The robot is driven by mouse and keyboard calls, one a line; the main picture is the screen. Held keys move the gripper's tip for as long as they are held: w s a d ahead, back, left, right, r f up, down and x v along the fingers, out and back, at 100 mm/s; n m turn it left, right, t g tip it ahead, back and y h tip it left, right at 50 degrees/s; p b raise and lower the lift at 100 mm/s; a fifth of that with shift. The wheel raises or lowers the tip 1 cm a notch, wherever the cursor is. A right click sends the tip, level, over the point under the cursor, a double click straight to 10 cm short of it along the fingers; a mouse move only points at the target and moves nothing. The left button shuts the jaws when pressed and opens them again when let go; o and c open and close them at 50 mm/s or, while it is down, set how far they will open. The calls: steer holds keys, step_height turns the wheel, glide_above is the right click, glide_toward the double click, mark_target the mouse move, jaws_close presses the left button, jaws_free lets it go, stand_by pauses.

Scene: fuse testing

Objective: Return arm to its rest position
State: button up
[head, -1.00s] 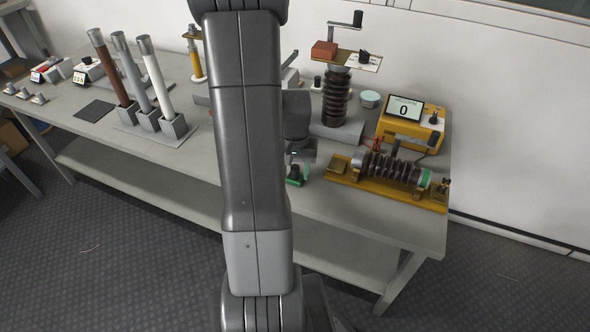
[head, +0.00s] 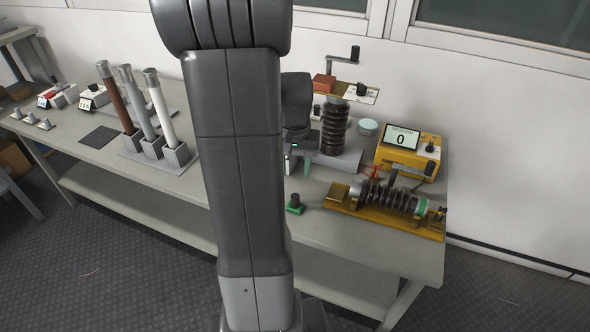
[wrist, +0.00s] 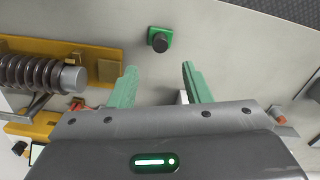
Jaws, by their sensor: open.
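My gripper (wrist: 157,88) is open and empty in the wrist view, its two green fingers apart above the grey bench (head: 330,232). Ahead of the fingertips is a small green-based block with a black knob (wrist: 160,40), standing on the bench and not touched. It also shows in the head view (head: 295,204). My arm rises through the middle of the head view and hides part of the bench. The gripper's end shows only partly behind the arm (head: 294,160), and its fingertips are not clear there.
A ribbed insulator on a yellow base (head: 387,208) lies at the bench's right, near a yellow meter reading 0 (head: 407,150). A dark ribbed column (head: 335,128) stands behind. Three upright tubes (head: 161,107) stand left of my arm. The bench's front strip is mostly clear.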

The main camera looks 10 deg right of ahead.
mark_target(295, 197)
step_height(295, 197, down, 12)
steer(key=b, duration=0.3)
steer(key=shift+f, duration=0.25)
steer(key=shift+r+p, duration=0.65)
steer(key=shift+r, duration=1.4)
